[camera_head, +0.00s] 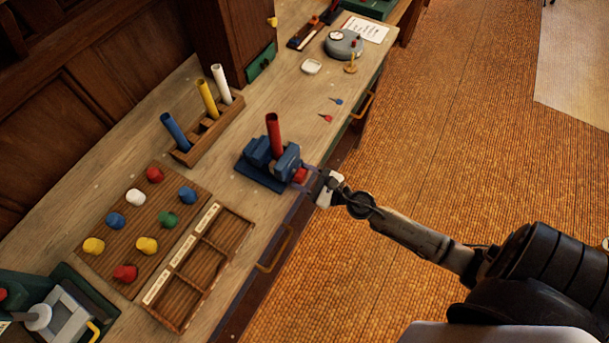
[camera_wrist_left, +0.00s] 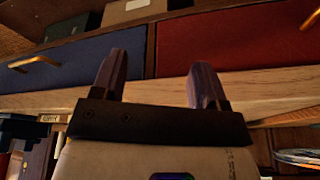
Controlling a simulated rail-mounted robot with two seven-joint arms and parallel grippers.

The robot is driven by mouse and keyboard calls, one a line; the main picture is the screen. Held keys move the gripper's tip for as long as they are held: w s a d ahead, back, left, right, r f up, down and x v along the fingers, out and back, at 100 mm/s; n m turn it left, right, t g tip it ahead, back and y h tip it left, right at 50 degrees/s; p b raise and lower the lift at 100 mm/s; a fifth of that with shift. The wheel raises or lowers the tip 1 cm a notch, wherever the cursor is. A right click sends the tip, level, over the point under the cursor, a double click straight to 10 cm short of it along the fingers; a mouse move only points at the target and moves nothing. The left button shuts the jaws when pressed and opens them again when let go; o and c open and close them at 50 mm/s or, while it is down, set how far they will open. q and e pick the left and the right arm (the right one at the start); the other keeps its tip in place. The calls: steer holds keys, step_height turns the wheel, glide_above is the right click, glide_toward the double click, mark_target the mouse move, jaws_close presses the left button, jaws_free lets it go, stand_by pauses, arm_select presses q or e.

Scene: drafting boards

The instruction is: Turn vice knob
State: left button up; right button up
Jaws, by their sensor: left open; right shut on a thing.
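The blue vice (camera_head: 262,171) stands near the front edge of the wooden bench, with a red tube (camera_head: 274,136) upright between its jaws. Its red knob (camera_head: 299,176) faces the bench's front edge. My right gripper (camera_head: 306,179) reaches in from the right and is shut on the red knob, hiding part of it. My left gripper (camera_wrist_left: 157,85) shows only in the left wrist view. It is open with nothing between its fingers, in front of a wooden edge and blue and red drawer fronts.
A rack (camera_head: 207,131) of blue, yellow and white tubes stands behind the vice. A board (camera_head: 140,222) with several coloured knobs and a divided wooden tray (camera_head: 205,265) lie to the left. A grey round device (camera_head: 343,44) stands at the far end. Open floor lies right.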

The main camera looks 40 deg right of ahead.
steer(key=o, duration=0.6)
steer(key=shift+o, duration=0.2)
steer(key=shift+s+d+f, duration=0.1)
steer(key=shift+s, duration=0.3)
steer(key=b+v, duration=0.8)
steer(key=v, duration=0.5)
steer(key=shift+b, duration=0.3)
